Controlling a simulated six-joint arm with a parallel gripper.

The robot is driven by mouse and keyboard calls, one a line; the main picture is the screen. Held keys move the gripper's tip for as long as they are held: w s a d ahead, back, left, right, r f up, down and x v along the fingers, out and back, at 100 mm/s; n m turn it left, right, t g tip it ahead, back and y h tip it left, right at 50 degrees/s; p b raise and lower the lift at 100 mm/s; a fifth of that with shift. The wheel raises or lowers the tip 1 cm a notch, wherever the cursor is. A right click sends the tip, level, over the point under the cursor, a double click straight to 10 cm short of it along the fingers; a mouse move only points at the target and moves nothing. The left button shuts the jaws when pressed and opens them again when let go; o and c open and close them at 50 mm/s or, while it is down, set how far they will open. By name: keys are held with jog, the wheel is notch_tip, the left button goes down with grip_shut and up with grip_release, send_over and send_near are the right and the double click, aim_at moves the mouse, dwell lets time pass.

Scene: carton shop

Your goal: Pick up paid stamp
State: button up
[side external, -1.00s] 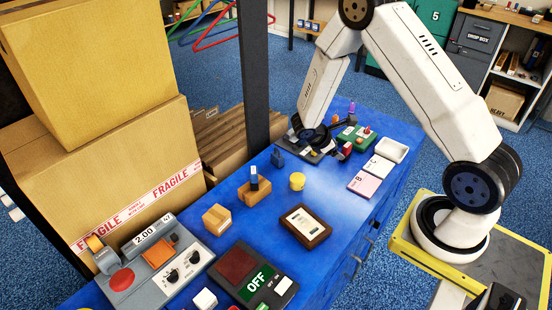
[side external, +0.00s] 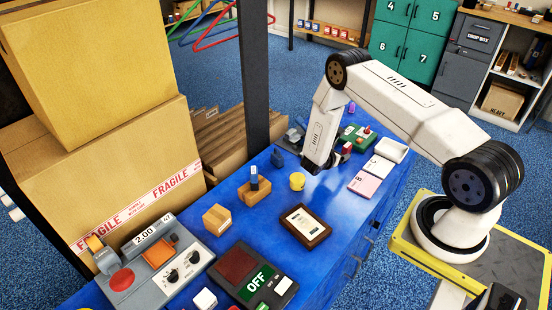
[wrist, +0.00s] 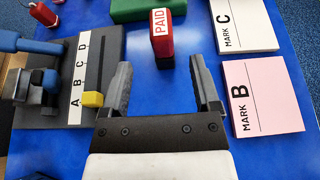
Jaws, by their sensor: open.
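The paid stamp (wrist: 162,35) is a red block with a white PAID label and a dark base. It stands upright on the blue table, just in front of a green block (wrist: 148,9) in the wrist view. In the side view a small red block (side external: 346,148) beside the green block looks like the same stamp. My gripper (wrist: 160,75) is open and empty, its two grey fingers spread to either side below the stamp in the wrist picture. The fingers do not touch it. In the side view my arm's end hides part of that area.
A dark board (wrist: 92,50) marked A B C D with a yellow slider lies left of my fingers. A pink Mark B pad (wrist: 263,95) and a white Mark C pad (wrist: 243,25) lie right.

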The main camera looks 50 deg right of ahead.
aim_at(344, 152)
jog(key=shift+x, duration=1.3)
jog(key=shift+x, duration=2.55)
jog(key=shift+s+f, duration=0.15)
grip_shut()
